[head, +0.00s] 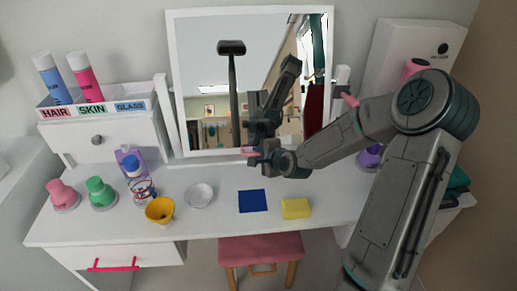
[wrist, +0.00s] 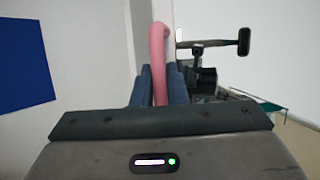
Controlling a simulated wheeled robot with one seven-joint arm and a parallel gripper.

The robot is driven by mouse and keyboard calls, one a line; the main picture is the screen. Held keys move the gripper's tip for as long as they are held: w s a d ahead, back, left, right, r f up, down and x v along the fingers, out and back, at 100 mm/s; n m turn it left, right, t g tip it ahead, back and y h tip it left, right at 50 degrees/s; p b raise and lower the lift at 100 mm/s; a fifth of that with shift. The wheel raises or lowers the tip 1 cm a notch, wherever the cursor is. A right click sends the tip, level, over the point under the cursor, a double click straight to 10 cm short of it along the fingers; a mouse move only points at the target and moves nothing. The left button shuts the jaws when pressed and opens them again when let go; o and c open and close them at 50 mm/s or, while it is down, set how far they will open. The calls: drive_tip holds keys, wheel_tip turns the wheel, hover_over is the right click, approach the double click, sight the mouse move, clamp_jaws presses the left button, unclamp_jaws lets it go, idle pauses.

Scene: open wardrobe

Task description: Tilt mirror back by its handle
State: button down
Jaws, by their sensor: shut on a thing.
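The mirror (head: 205,60) stands in a white frame at the back of the white dressing table, leaning slightly. The glass, at the right of that view, reflects my own body.
The white table (head: 225,220) holds a blue cloth (head: 253,201), a yellow sponge (head: 296,208), a white dish (head: 200,195), a yellow cup (head: 160,210) and several bottles at left. A labelled organiser (head: 92,107) stands at back left, and a pink stool (head: 262,250) in front.

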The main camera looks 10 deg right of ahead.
drive_tip(key=c, duration=1.5)
unclamp_jaws()
drive_tip(key=shift+o, duration=0.2)
drive_tip(key=p+v, duration=0.3)
drive_tip(key=v, duration=1)
drive_tip(key=shift+s+r+p, duration=0.25)
drive_tip(key=shift+s+p, duration=0.1)
